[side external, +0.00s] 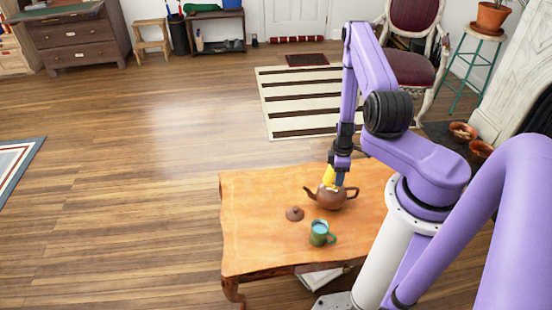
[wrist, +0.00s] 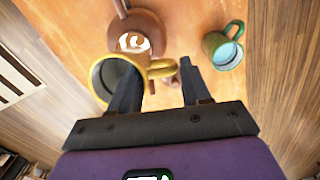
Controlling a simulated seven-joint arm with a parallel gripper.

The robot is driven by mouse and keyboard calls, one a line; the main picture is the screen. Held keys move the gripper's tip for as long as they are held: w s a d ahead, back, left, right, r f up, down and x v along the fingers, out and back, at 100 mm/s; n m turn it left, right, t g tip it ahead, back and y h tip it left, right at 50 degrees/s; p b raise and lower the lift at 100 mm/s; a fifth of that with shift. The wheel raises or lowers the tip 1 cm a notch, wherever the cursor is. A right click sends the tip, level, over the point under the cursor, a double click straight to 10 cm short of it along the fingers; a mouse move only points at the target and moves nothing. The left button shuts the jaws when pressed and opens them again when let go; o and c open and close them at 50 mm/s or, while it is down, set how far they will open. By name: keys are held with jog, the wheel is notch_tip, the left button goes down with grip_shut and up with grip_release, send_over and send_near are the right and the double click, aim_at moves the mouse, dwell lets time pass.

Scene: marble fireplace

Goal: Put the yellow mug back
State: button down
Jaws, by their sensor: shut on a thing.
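The yellow mug (side external: 328,174) is at my gripper (side external: 338,178), over the teapot on the wooden table (side external: 255,240). In the wrist view, the yellow mug's rim and dark inside (wrist: 96,72) show at the left finger, and its handle extends between my fingers. My gripper (wrist: 160,70) is shut on the mug; the exact contact is partly hidden. The mug appears above the tabletop, but its clearance over the teapot is unclear.
A brown teapot (side external: 334,200) stands uncovered, its lid (side external: 294,213) on the table beside it. A green mug (side external: 318,235) with bluish contents stands nearer the front; it also shows in the wrist view (wrist: 222,50). The table's left part is clear.

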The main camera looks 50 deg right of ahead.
jog(key=shift+f+t+y, duration=0.3)
jog(key=shift+t+y, duration=0.3)
jog(key=shift+t, duration=0.4)
jog(key=shift+f+t+y, duration=0.35)
jog(key=shift+t+y, duration=0.35)
jog(key=shift+t, duration=0.4)
jog(key=shift+f+t+y, duration=0.25)
jog(key=shift+t+y, duration=0.3)
jog(key=shift+t, duration=0.35)
jog(key=shift+f+t+y, duration=0.25)
jog(key=shift+t+y, duration=0.3)
jog(key=shift+t, duration=0.35)
